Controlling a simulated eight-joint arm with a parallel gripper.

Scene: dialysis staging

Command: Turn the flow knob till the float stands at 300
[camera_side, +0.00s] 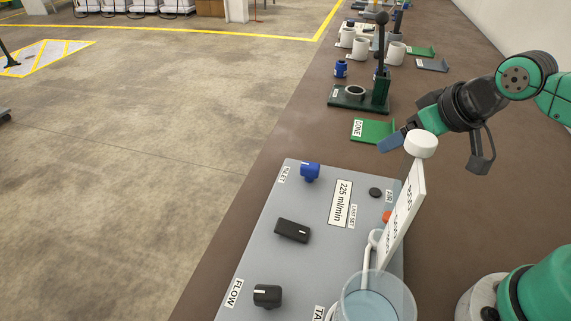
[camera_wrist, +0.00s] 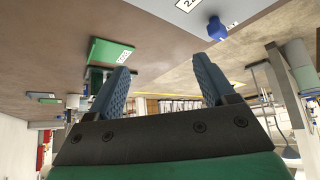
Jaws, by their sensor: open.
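The black flow knob (camera_side: 267,296) sits at the near left of the grey panel (camera_side: 262,244), beside the label FLOW. A white flow column (camera_side: 405,215) with printed marks and a white cap (camera_side: 421,144) stands at the panel's right side. It is seen nearly edge-on, and I cannot make out the float. A plate on the panel reads 225 ml/min (camera_side: 341,204). My gripper (camera_side: 436,150) is beyond the column's cap, above the table and away from the knob. Its blue fingers are apart and empty in the wrist view (camera_wrist: 168,80).
A clear beaker with liquid (camera_side: 376,298) stands at the near right. Beyond lie a green DONE plate (camera_side: 372,131) and a dark green press (camera_side: 380,92).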

